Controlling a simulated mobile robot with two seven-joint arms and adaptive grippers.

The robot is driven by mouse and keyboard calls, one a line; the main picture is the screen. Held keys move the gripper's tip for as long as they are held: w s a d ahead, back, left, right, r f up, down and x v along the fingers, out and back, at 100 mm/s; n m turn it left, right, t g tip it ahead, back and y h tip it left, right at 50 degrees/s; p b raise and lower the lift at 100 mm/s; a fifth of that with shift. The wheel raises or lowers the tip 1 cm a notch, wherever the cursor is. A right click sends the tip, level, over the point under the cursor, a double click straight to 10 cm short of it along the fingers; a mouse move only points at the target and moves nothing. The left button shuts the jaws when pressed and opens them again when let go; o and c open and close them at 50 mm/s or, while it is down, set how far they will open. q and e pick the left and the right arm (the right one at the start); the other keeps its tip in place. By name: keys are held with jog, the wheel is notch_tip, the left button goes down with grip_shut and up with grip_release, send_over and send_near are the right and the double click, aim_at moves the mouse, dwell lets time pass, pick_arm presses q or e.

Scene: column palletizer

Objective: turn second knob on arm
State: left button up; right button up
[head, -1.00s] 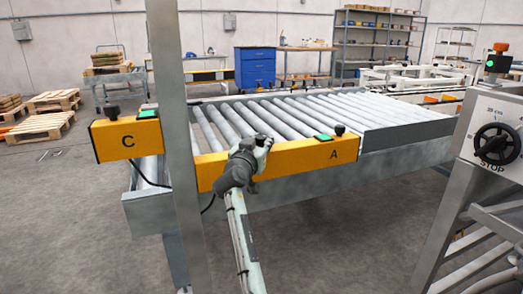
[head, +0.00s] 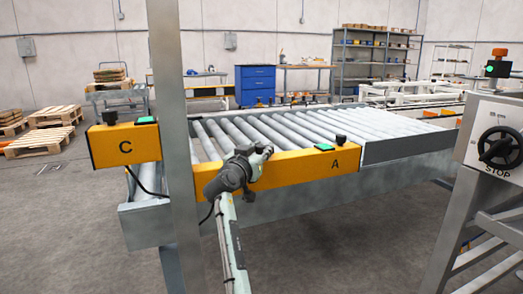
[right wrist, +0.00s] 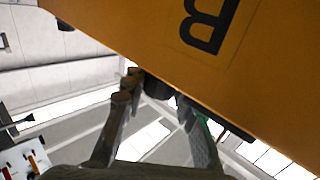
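A yellow panel (head: 300,168) marked A runs along the front of the roller conveyor. A black knob (head: 341,139) stands on its top at the right end, beside a green patch (head: 323,147). My right gripper (head: 262,153) is at the panel's left half and hides part of it. In the right wrist view, a yellow face (right wrist: 150,35) bears an upside-down B. There, a dark knob (right wrist: 157,87) sits between the spread fingers of my right gripper (right wrist: 158,95); firm contact cannot be told. My left gripper is out of view.
A yellow box (head: 123,146) marked C, with its own black knob (head: 110,117), is at the left behind a grey post (head: 178,150). A control box with a rotary STOP switch (head: 499,148) stands at the right. The floor in front is clear.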

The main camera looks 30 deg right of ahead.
aim_at(259, 151)
jog(key=o, duration=0.4)
jog(key=shift+o, duration=0.2)
jog(key=shift+v, duration=3.75)
